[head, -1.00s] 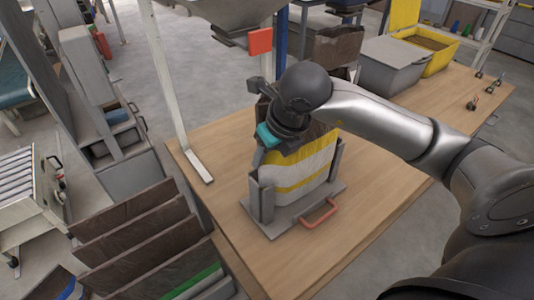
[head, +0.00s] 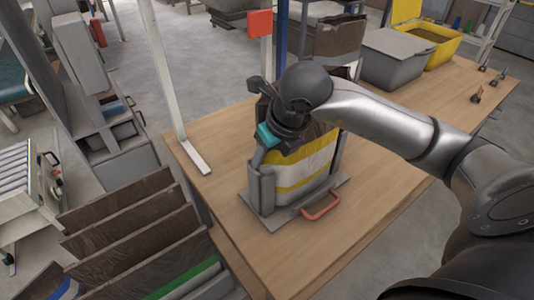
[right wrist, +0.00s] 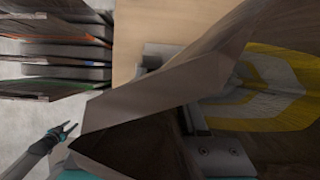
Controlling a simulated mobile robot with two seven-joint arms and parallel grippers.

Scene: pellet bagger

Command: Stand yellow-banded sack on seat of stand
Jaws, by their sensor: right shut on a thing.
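The yellow-banded sack (head: 300,167) is dark at the top, with yellow and white bands. It is upright between the side posts of the grey stand (head: 254,190), on the wooden table. The stand has a red handle (head: 321,206) at its front. Whether the sack's bottom touches the seat is hard to tell. My right gripper (head: 268,135), with teal parts, is shut on the sack's top. In the right wrist view the sack's folded top (right wrist: 170,90) fills the middle, with its bands at right. My left gripper (right wrist: 66,131) shows there at lower left, open and empty, clear of the sack.
Upright dark sacks in a rack (head: 140,235) stand left of the table (head: 375,200). A grey bin (head: 393,60) and a yellow bin (head: 437,50) are at the back right. The table's right front is clear.

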